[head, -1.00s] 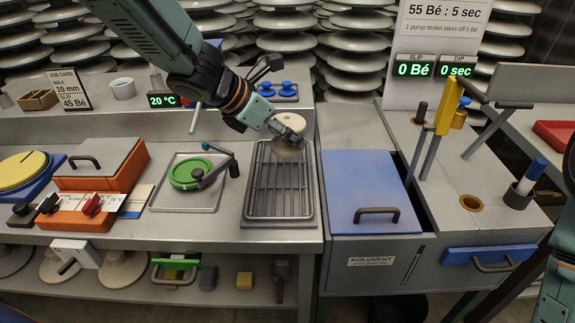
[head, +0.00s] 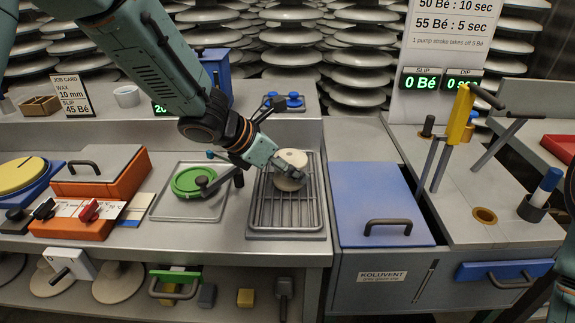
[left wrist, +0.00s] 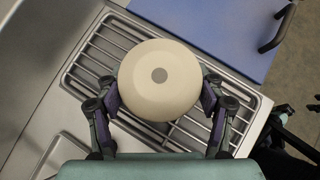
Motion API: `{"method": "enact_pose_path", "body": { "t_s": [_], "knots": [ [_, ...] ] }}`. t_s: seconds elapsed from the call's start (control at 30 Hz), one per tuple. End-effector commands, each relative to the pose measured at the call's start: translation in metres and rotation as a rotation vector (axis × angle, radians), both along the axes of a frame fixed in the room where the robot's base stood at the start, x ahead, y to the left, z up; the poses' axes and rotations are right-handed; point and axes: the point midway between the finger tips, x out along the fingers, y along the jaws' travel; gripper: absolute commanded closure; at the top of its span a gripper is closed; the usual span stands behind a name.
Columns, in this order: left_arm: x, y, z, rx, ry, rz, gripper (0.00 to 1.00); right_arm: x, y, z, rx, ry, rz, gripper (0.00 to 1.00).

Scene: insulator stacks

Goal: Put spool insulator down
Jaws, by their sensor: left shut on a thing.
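The cream spool insulator (head: 291,162) is over the back part of the wire drain rack (head: 283,211) in the head view. In the left wrist view the round top of the spool insulator (left wrist: 160,78) shows, with a grey spot at its centre, above the rack bars (left wrist: 92,66). My left gripper (head: 284,174) is shut on the spool insulator, with a finger at each side in the left wrist view (left wrist: 161,100). I cannot tell whether its underside touches the rack. My right gripper is not in view; only part of my right arm shows at the right edge.
A green round piece (head: 188,181) on a tray stands left of the rack. A blue lid (head: 379,203) with a dark handle lies to the right. An orange box (head: 103,172) is farther left. The front of the rack is clear.

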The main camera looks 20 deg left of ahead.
Motion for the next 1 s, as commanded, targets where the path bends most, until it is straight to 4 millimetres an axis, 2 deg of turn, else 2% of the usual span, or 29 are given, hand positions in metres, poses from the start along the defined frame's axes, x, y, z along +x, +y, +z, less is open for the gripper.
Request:
{"method": "enact_pose_path", "body": {
  "t_s": [0.03,0.07,0.3,0.63,0.77,1.0],
  "knots": [
    [0.001,0.0,-0.002,-0.001,-0.002,0.001,0.88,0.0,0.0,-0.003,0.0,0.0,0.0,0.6],
    [0.0,0.0,-0.002,-0.001,0.0,0.001,0.29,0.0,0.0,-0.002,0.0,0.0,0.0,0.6],
    [0.0,0.0,-0.001,-0.001,0.0,0.001,0.09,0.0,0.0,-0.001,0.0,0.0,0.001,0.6],
    [0.0,0.0,-0.001,-0.001,0.0,0.001,0.08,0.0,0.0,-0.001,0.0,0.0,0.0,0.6],
    [0.0,0.0,0.005,-0.001,0.0,0.001,0.08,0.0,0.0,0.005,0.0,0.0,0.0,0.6],
    [-0.024,0.022,0.042,-0.006,-0.003,0.004,0.08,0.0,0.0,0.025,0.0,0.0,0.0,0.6]
  ]
}}
